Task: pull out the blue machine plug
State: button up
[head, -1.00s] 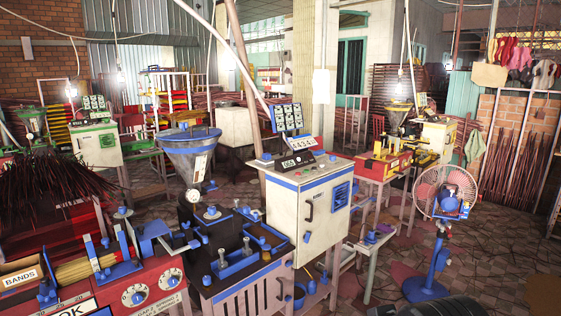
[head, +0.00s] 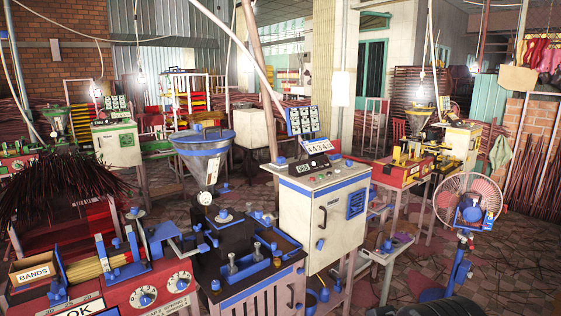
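The blue-trimmed machine stands at the centre of the head view. It has a white control cabinet (head: 300,212) with blue bands, a steel hopper (head: 202,142) with a blue rim, and a dark extruder bed (head: 240,285) with blue parts. A tilted panel of number displays (head: 308,121) stands above the cabinet. Small blue items (head: 312,297) sit low beside the cabinet's legs. I cannot make out a plug or its cord among them. My gripper is not in view.
A pedestal fan (head: 468,205) stands on the tiled floor at the right. A red machine (head: 150,295) with a bands box (head: 33,271) is at the front left, below dark incense sticks (head: 50,190). A yellow machine (head: 440,150) is behind. Some floor shows between cabinet and fan.

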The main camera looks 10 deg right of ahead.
aim_at(280, 160)
jog(key=i+l, duration=0.15)
jog(key=i, duration=0.35)
jog(key=i+l+u, duration=0.1)
jog(key=i, duration=0.4)
jog(key=i+l+u, duration=0.1)
jog(key=i, duration=0.4)
jog(key=i+l, duration=0.3)
jog(key=i, duration=0.2)
